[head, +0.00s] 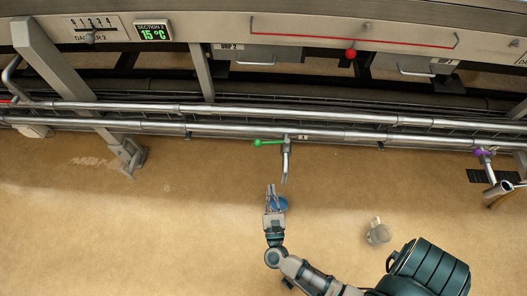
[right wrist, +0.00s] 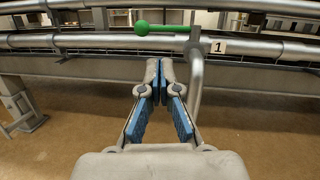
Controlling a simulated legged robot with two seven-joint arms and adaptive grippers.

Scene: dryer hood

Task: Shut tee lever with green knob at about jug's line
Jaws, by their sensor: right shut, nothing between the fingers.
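The tee lever with the green knob (head: 257,142) sits on the front pipe. It points left, along the pipe, from a tee with a bent spout (head: 286,163) hanging down. In the right wrist view the green knob (right wrist: 141,28) is up and left of the fingertips, with the spout (right wrist: 195,85) just right of them. My right gripper (head: 270,188) is shut and empty, below the lever and apart from it; its fingers (right wrist: 160,68) meet at the tips. A pale jug (head: 377,233) stands on the floor to the right. My left gripper is out of view.
Long metal pipes (head: 360,135) run across the scene. A purple-knobbed lever (head: 484,153) is farther right, and a red knob (head: 350,54) is on the hood above. A slanted support (head: 128,157) stands left; open floor lies below.

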